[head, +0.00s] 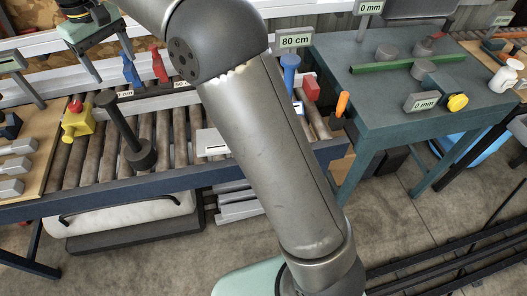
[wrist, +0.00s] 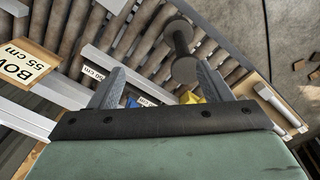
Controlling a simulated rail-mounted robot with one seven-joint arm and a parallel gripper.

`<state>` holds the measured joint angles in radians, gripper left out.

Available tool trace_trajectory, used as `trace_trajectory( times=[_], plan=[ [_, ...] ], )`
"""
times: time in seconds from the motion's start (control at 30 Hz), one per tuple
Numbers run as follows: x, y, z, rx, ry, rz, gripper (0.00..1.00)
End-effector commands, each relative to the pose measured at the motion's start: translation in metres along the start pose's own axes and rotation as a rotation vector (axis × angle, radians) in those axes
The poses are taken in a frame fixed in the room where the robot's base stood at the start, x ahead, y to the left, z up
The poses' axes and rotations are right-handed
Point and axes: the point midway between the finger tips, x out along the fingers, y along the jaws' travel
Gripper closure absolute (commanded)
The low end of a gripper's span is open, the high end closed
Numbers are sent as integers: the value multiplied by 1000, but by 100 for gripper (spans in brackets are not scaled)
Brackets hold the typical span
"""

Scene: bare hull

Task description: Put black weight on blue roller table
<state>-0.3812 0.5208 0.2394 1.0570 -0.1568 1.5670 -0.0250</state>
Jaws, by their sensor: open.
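The black weight (head: 124,135), dumbbell-like with a long thin shaft and a wide round base, stands on the rollers of the blue roller table (head: 100,200). The weight also shows in the wrist view (wrist: 181,45), beyond my fingertips. My gripper (head: 115,69) is open and empty, up and behind the weight in the head view. It touches nothing that I can see. Its two grey fingers also show in the wrist view (wrist: 160,72), spread apart. My own arm hides part of the roller table in the head view.
A yellow block (head: 77,121) with a red top stands left of the weight. Blue (head: 131,70) and red (head: 159,64) items stand behind it. A wooden board (head: 30,150) with grey pieces lies at left. A teal table (head: 390,90) stands at right.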

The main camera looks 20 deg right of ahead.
Motion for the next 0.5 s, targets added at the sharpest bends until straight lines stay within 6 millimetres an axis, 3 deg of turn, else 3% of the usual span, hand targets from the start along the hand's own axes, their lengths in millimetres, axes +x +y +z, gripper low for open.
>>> trace_trajectory(
  times=[0.1,0.27,0.4,0.5],
  plan=[
    [3,37,63,92,5,27,28],
    [30,73,167,247,11,39,28],
    [70,83,267,398,24,27,28],
    [100,78,327,493,36,14,28]
  ],
)
